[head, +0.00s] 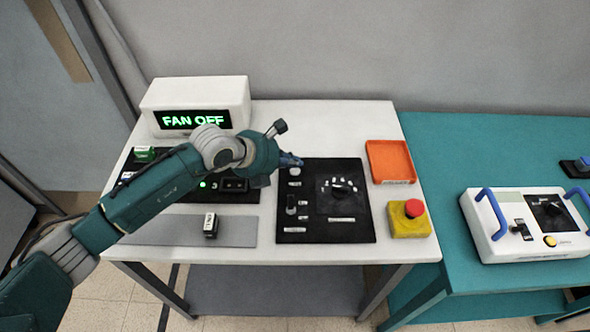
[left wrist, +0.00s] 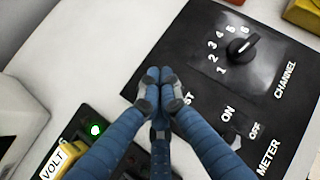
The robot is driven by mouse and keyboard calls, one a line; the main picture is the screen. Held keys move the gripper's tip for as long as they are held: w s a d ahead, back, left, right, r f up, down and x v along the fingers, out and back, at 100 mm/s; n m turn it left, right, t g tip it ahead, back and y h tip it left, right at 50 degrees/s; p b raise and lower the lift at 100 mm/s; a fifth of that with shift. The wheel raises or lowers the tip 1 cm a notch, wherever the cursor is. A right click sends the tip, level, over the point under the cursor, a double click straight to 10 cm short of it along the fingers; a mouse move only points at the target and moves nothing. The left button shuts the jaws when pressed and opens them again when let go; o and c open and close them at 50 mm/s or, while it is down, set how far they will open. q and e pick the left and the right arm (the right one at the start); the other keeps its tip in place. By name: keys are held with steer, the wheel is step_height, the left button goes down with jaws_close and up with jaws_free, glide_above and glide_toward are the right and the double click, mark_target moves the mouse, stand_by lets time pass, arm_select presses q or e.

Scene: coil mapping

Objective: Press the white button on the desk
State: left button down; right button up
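A small white button (head: 294,171) shows at the top left of the black panel (head: 350,232) on the white desk, just below my left fingertips in the head view. My left gripper (head: 291,160) is over that corner of the panel, with its arm reaching in from the left. In the left wrist view its blue fingers (left wrist: 160,88) are drawn together at the tips with nothing seen between them. They hide the button there and cover part of a label ending in "ST". I cannot tell whether the fingertips touch the button. My right gripper is in neither view.
The panel bears a channel knob (left wrist: 242,47) and a meter switch (head: 291,204). A yellow box with a red button (head: 413,208) and an orange tray (head: 390,161) stand to the right. A white display box (head: 196,105) reads "FAN OFF" behind my arm.

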mark_target(293, 172)
arm_select(q)
steer(key=shift+f, duration=0.15)
stand_by(0.5)
steer(key=shift+f+b, duration=0.3)
steer(key=shift+b, duration=0.15)
steer(key=shift+f+b, duration=0.4)
stand_by(0.4)
stand_by(0.4)
steer(key=shift+r+p, duration=0.5)
steer(key=shift+r, duration=0.3)
steer(key=shift+r+p, duration=1.55)
steer(key=shift+r, duration=1)
steer(key=shift+f, duration=0.1)
